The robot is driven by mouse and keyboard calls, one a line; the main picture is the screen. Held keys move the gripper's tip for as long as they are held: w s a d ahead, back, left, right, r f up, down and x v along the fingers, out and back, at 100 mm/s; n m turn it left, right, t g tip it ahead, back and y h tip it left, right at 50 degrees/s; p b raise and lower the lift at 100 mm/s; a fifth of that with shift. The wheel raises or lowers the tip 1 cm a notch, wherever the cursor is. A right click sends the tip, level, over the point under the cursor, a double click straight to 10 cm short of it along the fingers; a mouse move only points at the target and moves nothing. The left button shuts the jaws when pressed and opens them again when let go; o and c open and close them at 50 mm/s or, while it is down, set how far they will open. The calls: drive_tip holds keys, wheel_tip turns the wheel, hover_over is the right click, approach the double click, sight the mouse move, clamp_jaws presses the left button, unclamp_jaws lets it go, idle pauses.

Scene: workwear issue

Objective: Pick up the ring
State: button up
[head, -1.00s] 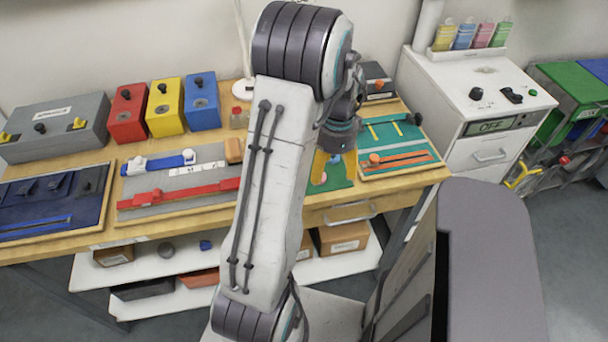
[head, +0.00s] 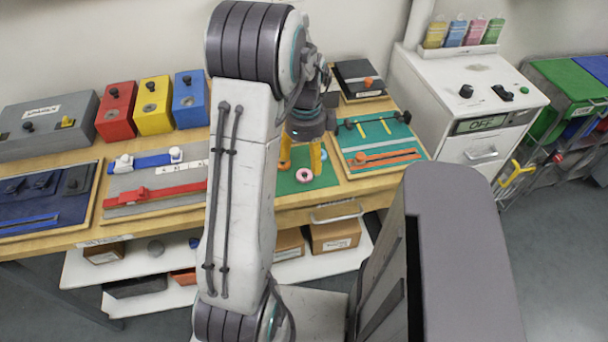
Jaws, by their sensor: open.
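A pink ring (head: 303,177) lies on a small green mat (head: 293,189) on the bench. It is partly flanked by the yellow fingers of my gripper (head: 301,168). My gripper points down, its fingers spread apart with nothing held between them. In this view the ring shows just below and between the fingertips; I cannot tell how high the tips are above the mat. Part of the mat is hidden behind my arm. A small orange piece shows by the left fingertip and a light blue piece by the right finger, both partly hidden.
A teal tray (head: 389,169) with orange and yellow parts lies just right of the mat. A grey board (head: 115,208) with red and blue clamps lies left. Red, yellow and blue boxes (head: 155,117) stand behind. A white cabinet (head: 430,80) stands right of the bench.

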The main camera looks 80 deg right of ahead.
sight(304, 177)
drive_tip(key=shift+m, duration=0.9)
drive_tip(key=shift+f+m, duration=0.2)
drive_tip(key=shift+m, duration=0.2)
drive_tip(key=shift+w+d+f+p, duration=0.15)
drive_tip(key=shift+f+p, duration=0.1)
drive_tip(key=shift+f, duration=1.5)
drive_tip(key=shift+s+d+f+p, duration=0.15)
drive_tip(key=shift+f+p, duration=0.1)
drive_tip(key=shift+f, duration=1.5)
drive_tip(key=shift+w, duration=0.1)
drive_tip(key=c, duration=0.8)
